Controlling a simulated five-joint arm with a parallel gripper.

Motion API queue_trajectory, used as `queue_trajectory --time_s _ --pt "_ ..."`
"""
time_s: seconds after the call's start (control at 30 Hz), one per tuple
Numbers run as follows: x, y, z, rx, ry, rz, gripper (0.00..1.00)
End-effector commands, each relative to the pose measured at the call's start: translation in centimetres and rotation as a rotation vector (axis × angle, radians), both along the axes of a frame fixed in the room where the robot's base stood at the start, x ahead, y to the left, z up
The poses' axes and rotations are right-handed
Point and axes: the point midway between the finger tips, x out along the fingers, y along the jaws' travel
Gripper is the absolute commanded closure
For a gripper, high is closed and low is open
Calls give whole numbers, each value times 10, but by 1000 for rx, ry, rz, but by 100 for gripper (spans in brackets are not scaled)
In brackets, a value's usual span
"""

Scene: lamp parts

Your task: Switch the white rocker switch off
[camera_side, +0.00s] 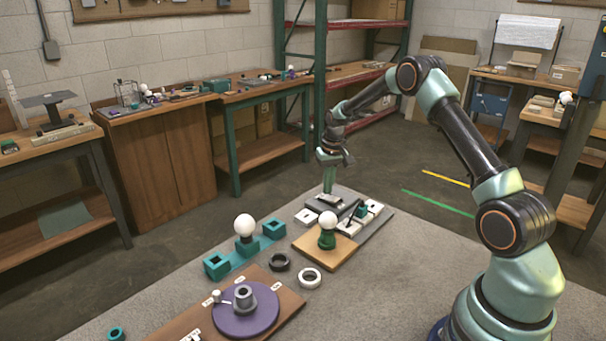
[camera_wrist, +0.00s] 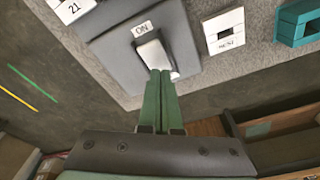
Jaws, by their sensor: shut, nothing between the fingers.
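The white rocker switch (camera_wrist: 155,56) sits on a dark grey housing (camera_wrist: 185,30) in the wrist view. An "ON" label (camera_wrist: 143,29) lies beside the end of the rocker away from my gripper. My gripper (camera_wrist: 160,76) is shut and empty, its green fingertips at the rocker's near end. I cannot tell whether they touch it. In the side view my gripper (camera_side: 329,191) points straight down over the housing at the far part of the table. The rocker is too small there to make out, and its tilt is unclear.
A white block marked "21" (camera_wrist: 72,8) and a white slotted block (camera_wrist: 224,32) flank the housing. A teal block (camera_wrist: 299,22) is farther right. In the side view, a white bulb on a green holder (camera_side: 327,238) and a purple disc (camera_side: 232,310) stand nearer.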

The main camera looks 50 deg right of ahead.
Motion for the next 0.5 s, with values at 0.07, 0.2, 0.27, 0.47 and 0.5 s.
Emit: queue_trajectory --time_s 0.07,0.2,0.27,0.47,0.5 --pt "0 0 6 0 0 0 100" --pt "0 0 17 -1 -2 0 100" --pt "0 0 21 0 -1 0 100" --pt "0 0 36 0 -1 0 100" --pt "0 0 38 0 -1 0 100"
